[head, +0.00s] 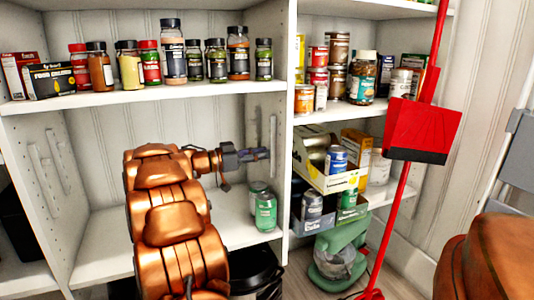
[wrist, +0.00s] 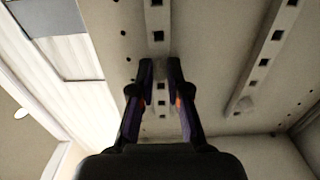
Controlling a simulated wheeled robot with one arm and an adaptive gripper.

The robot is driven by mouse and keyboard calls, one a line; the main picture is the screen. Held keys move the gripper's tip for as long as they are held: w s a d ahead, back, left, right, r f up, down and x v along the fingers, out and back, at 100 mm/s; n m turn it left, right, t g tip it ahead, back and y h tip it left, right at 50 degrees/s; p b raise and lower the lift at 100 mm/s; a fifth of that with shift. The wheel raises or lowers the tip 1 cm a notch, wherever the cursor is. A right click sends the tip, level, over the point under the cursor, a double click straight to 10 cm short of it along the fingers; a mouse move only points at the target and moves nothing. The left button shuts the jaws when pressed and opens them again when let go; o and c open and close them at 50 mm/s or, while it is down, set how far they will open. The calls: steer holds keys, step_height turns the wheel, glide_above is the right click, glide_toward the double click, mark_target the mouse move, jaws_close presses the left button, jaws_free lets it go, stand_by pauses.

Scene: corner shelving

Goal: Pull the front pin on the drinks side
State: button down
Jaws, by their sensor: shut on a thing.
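My gripper (head: 262,153) reaches to the right wall of the left shelf bay, above the green drink cans (head: 265,211). In the wrist view its two dark fingers (wrist: 160,66) close in at one slotted wall strip (wrist: 157,22). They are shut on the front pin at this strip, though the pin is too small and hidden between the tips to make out. A second slotted strip (wrist: 262,55) runs further right in the wrist view, with a small pale lump on it.
The shelf board above (head: 190,96) carries several spice jars (head: 172,52). The lower board (head: 105,245) has bare room left of the cans. A red broom and dustpan (head: 424,128) stand before the right bay, which holds jars and cartons.

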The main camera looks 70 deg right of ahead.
steer(key=shift+w, duration=0.1)
stand_by(0.3)
steer(key=shift+b+v, duration=0.6)
steer(key=shift+v, duration=0.3)
steer(key=shift+v, duration=2.05)
